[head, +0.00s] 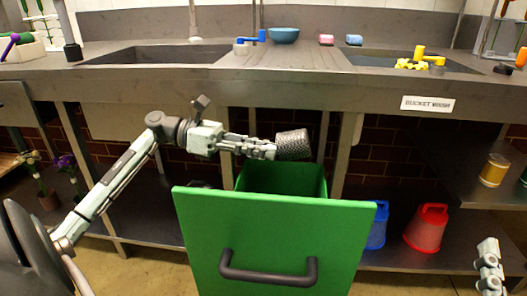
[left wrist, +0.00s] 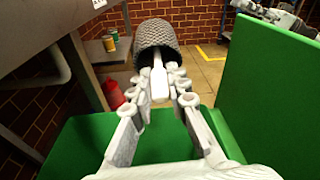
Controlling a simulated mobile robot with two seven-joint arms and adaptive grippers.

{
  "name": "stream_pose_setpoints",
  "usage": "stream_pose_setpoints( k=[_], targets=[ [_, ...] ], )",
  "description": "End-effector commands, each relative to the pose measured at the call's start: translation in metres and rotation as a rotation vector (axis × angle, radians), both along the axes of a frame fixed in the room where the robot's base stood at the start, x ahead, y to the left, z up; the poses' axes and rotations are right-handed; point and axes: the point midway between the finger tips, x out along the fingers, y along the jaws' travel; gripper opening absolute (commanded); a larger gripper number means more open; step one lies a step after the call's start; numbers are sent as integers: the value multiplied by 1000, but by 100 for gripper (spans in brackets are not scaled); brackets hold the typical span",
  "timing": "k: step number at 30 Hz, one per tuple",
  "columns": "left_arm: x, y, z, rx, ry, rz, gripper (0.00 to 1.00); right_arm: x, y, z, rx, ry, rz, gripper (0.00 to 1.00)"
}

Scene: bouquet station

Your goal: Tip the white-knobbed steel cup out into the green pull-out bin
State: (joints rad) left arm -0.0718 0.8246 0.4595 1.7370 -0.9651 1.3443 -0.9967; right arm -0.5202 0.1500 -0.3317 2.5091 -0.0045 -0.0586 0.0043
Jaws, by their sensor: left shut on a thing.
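The steel cup (head: 293,145) is grey with a knurled side. In the head view it lies roughly on its side above the back of the green pull-out bin (head: 275,225). My left gripper (head: 270,151) is shut on the cup's white knob, which shows between the fingers in the left wrist view (left wrist: 158,85). There the cup (left wrist: 157,35) shows a dark opening toward the gripper; its contents cannot be made out. The bin is pulled out, with its open top below the cup. My right gripper (head: 488,268) is at the lower right edge, its finger opening unclear.
The steel counter (head: 300,75) with sinks runs behind and above the cup. A blue bucket (head: 377,225) and a red bucket (head: 427,228) stand on the lower shelf right of the bin. The bin's tall front panel has a dark handle (head: 268,275).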

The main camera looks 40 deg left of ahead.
Motion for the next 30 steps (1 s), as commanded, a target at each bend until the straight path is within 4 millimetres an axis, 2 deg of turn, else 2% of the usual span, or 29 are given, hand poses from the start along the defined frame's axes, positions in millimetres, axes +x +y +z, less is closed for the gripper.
stream_pose_setpoints(
  k=[9,15,30],
  targets=[
    [0,0,-4,-64,-41,1,0,-11,-11,31,80,-237,-18,48],
    [0,0,-5,-88,-56,0,0,-20,-16,45,113,-336,-25,48],
    [0,0,-4,-98,-61,0,0,-24,-19,50,126,-373,-28,48]
  ],
)
